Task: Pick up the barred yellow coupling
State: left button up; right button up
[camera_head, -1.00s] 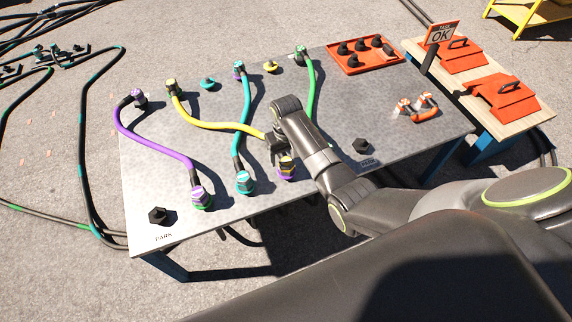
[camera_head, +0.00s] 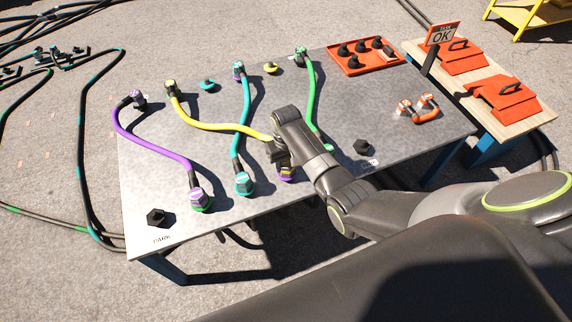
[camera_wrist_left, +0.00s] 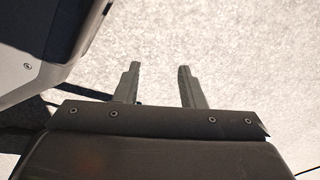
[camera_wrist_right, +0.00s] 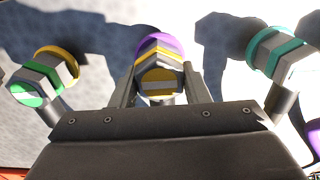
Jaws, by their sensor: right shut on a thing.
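The barred yellow coupling (camera_wrist_right: 158,82) shows in the right wrist view, a grey hex body with a yellow face and a pale bar. It sits over a purple and yellow ring (camera_wrist_right: 160,44). My right gripper (camera_wrist_right: 158,92) is shut on it, one finger on each side. In the head view my right gripper (camera_head: 280,160) is at the end of the yellow cable (camera_head: 215,126) and hides most of the coupling; the purple ring (camera_head: 287,174) shows below. My left gripper (camera_wrist_left: 160,85) is open and empty above pale ground.
A teal coupling (camera_head: 243,184) and a purple-cable coupling (camera_head: 201,199) stand to the left on the grey table (camera_head: 240,205). A green-faced coupling (camera_wrist_right: 32,93) is close on the other side. An orange tray (camera_head: 345,68) and orange-handled part (camera_head: 420,110) are farther right.

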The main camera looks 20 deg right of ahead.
aim_at(286, 161)
jog(key=shift+c, duration=0.3)
